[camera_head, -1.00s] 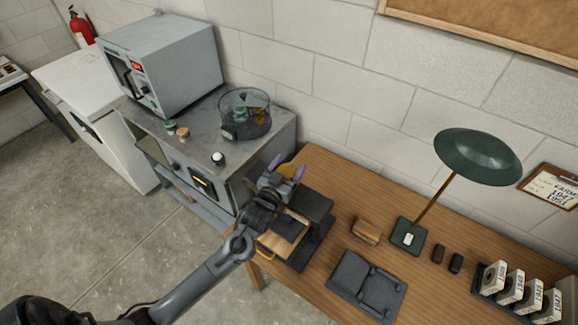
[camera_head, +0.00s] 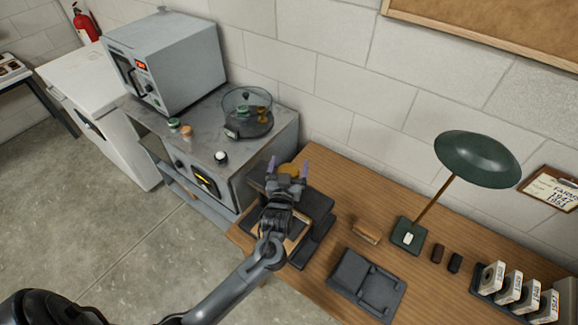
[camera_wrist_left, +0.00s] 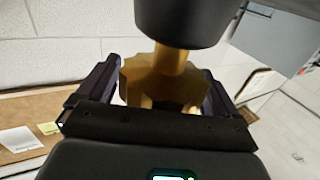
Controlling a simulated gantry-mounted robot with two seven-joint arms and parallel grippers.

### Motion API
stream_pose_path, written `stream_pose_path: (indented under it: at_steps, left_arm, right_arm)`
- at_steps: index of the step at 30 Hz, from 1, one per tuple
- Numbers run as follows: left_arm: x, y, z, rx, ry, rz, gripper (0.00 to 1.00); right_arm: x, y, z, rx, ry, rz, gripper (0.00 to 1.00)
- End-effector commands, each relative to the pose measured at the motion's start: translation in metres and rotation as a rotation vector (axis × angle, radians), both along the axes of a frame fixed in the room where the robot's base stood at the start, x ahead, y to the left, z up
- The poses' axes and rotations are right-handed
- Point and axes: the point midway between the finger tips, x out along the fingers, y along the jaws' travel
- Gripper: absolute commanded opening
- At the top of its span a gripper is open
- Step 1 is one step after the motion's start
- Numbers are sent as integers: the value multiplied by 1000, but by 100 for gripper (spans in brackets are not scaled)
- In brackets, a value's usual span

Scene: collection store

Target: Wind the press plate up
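The press (camera_head: 318,208) is dark and stands at the left end of the wooden table, partly hidden by my left arm. A brass, lobed knob (camera_head: 289,170) tops it and shows large in the left wrist view (camera_wrist_left: 160,85) against a dark cylinder (camera_wrist_left: 185,20). My left gripper (camera_head: 288,166) is at the knob, one finger on each side. Its fingers look spread, with narrow gaps to the knob in the head view; contact is hard to judge. The press plate's height is hidden by my wrist. My right gripper is not in view.
A grey cabinet (camera_head: 250,165) with a glass vessel (camera_head: 248,115) stands just left of the press. On the table are a dark folding stand (camera_head: 365,285), a wooden block (camera_head: 366,232), a green lamp (camera_head: 478,158) and several labelled boxes (camera_head: 510,287). The table's front edge is close.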

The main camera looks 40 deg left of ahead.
Motion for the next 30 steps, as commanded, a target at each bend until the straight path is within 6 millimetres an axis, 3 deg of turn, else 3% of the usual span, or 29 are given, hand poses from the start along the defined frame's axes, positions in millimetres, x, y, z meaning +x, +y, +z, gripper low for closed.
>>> stream_pose_path:
  at_steps: [8, 24, 30]
  left_arm:
    - [-5, -4, -1, -1, 0, -1, 94]
    - [-76, -45, -1, -2, 1, -1, 94]
    - [-91, -53, -1, -1, 0, 0, 94]
  right_arm:
    - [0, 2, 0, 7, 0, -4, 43]
    - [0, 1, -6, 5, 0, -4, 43]
    - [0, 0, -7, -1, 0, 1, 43]
